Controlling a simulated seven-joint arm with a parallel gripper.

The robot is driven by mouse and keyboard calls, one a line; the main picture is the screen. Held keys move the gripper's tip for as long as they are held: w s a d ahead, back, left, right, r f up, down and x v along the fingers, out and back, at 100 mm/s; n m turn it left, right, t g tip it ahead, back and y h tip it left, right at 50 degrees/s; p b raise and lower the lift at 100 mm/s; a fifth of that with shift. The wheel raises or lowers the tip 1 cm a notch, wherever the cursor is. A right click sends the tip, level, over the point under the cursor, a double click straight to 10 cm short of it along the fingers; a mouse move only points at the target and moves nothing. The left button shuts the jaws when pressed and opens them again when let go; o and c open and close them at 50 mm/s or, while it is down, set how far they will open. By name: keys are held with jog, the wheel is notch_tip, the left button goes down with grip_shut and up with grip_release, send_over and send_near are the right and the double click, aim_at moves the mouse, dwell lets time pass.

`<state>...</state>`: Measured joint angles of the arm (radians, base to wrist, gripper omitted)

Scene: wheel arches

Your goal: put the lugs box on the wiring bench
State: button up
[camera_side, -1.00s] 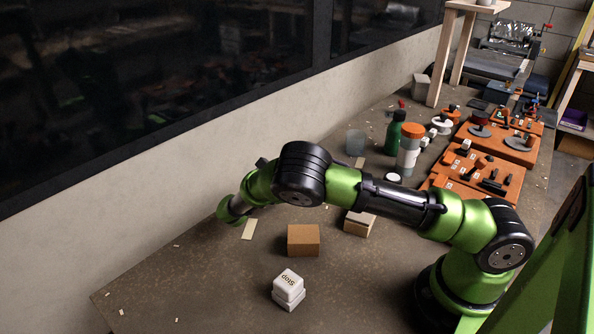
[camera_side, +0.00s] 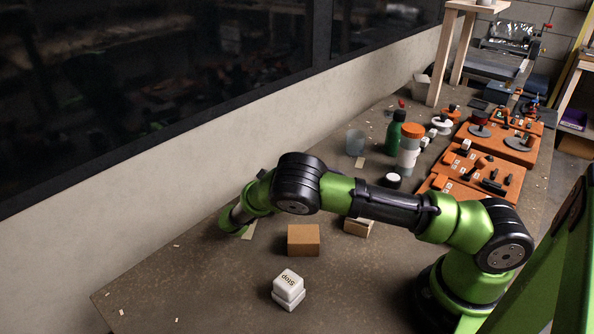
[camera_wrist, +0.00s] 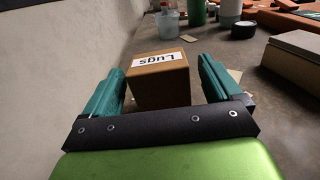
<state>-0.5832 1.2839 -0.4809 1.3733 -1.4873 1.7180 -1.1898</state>
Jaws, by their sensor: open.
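The lugs box (camera_wrist: 160,82) is a brown cardboard box with a white "Lugs" label, seen in the wrist view. It stands on the table between the two teal fingers of my gripper (camera_wrist: 161,66). The fingers are open, one on each side; I cannot tell whether either touches it. In the side view my gripper's end (camera_side: 234,222) is low near the wall, and I cannot make out the lugs box there; the arm seems to hide it. I cannot tell for sure which surface is the wiring bench.
A wooden stand (camera_side: 437,65) is behind. The wall (camera_wrist: 70,50) is close on the left.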

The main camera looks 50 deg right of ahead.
jog(key=shift+a+r, duration=0.15)
jog(key=a, duration=1)
jog(key=shift+a, duration=0.7)
jog(key=shift+d+r+m+g+y, duration=0.2)
jog(key=shift+r+m+g+y, duration=0.1)
jog(key=shift+r, duration=0.1)
jog(key=s+d+r+m+g+y, duration=0.2)
jog(key=s+d+r+m+y, duration=0.4)
jog(key=s+r+m+y, duration=0.35)
jog(key=s+a+r+m+t+y, duration=0.5)
jog(key=s+r+m+t+y, duration=0.4)
jog(key=s, duration=0.5)
notch_tip(320, 180, up, 3)
jog(key=m+y, duration=0.1)
jog(key=m, duration=0.2)
jog(key=shift+f+t, duration=0.15)
jog(key=shift+t, duration=0.25)
